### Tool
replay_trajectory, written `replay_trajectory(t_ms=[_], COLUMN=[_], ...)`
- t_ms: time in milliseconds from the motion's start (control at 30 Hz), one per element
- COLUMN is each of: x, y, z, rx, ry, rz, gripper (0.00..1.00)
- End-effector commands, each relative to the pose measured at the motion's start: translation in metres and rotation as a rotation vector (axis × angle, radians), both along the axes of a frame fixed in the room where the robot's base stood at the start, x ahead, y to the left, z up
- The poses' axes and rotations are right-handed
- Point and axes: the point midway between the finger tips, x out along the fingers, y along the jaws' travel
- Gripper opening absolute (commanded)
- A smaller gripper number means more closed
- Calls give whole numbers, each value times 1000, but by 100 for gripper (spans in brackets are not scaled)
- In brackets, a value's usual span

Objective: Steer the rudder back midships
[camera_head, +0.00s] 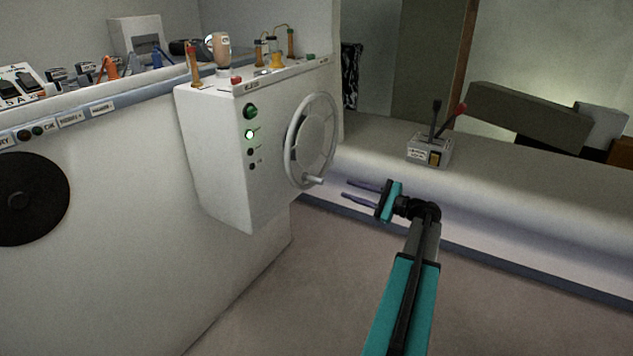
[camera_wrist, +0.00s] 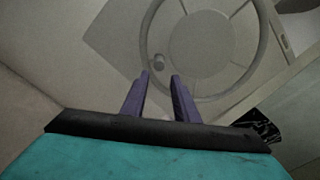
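The steering wheel (camera_head: 312,140) is a pale grey wheel on the right face of a white console box (camera_head: 225,150). I cannot see the rudder itself.
On the console face a lamp (camera_head: 249,134) glows green. Several small items stand on the console top. A lever control box (camera_head: 430,150) sits on the ledge at right. A black round disc (camera_head: 30,198) is on the left panel. The floor (camera_head: 290,300) is clear.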

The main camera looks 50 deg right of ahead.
Motion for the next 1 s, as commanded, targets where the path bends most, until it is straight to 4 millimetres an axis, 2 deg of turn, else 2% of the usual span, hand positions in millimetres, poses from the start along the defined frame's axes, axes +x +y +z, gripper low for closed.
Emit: replay_trajectory(t_ms=[267,467,1000], x=[5,20,95], y=[2,6,24], z=[-1,-1,-1], rx=[0,-1,-1], ry=[2,1,2], rz=[2,3,5], gripper=[27,27,27])
